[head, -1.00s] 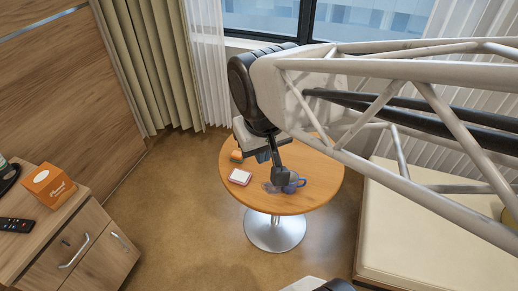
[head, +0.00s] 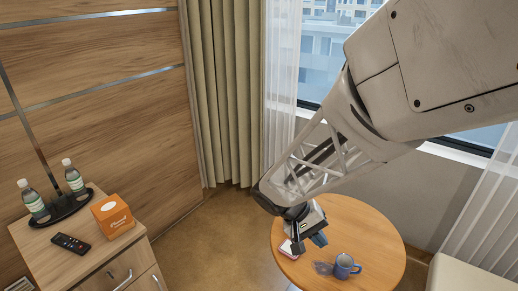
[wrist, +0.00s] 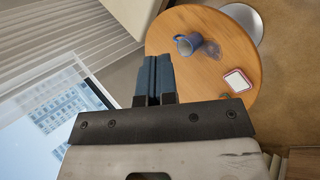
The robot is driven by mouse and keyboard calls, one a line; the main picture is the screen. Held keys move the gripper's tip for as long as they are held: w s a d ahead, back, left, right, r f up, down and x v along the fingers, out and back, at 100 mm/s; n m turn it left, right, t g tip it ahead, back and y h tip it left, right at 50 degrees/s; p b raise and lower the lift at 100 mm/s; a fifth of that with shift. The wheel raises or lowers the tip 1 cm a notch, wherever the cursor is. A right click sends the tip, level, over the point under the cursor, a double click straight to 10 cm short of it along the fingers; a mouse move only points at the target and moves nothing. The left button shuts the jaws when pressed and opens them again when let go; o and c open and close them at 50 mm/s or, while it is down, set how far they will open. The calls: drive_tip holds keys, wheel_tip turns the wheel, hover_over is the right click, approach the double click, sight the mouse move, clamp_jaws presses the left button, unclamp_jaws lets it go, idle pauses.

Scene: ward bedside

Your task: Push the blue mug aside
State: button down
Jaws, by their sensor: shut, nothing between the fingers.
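The blue mug (head: 344,268) stands upright on the round wooden table (head: 375,235), near its front part. It also shows in the wrist view (wrist: 184,46), with its handle visible. A grey translucent patch (head: 322,268) lies just left of the mug; I cannot tell whether it is a spill, a shadow or a glass object. My gripper (head: 320,240) is above the table, up and left of the mug and apart from it. Its blue fingers (wrist: 153,78) are together and empty in the wrist view.
A white card-like item with a pink edge (wrist: 238,81) lies on the table, partly hidden by my gripper in the head view. A cabinet at left holds an orange box (head: 112,216), a remote (head: 71,243) and two bottles on a dark tray (head: 60,212). A window is behind.

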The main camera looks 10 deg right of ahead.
sight(348, 269)
drive_tip(key=w+f+n+t+h, duration=0.2)
drive_tip(key=w+f+t+h, duration=0.2)
drive_tip(key=f, duration=1.1)
drive_tip(key=w+a+f+n+t+h, duration=0.1)
drive_tip(key=w+f+n+t+h, duration=0.2)
drive_tip(key=f, duration=1.2)
drive_tip(key=w+t+h, duration=0.1)
drive_tip(key=w+h, duration=0.2)
drive_tip(key=shift+a+t, duration=0.2)
drive_tip(key=shift+t, duration=0.1)
drive_tip(key=shift+d, duration=0.1)
drive_tip(key=shift+x, duration=4.85)
drive_tip(key=shift+s+d+f, duration=0.1)
drive_tip(key=shift+s+d, duration=0.4)
drive_tip(key=shift+d, duration=0.4)
drive_tip(key=shift+s+d, duration=0.55)
drive_tip(key=shift+d, duration=0.35)
drive_tip(key=shift+d, duration=0.1)
drive_tip(key=shift+s+d, duration=0.75)
drive_tip(key=shift+d, duration=0.6)
drive_tip(key=shift+s+d, duration=0.8)
drive_tip(key=shift+d, duration=0.5)
drive_tip(key=shift+s+d, duration=0.75)
drive_tip(key=shift+d, duration=0.6)
drive_tip(key=shift+w+a, duration=0.1)
drive_tip(key=shift+a, duration=0.05)
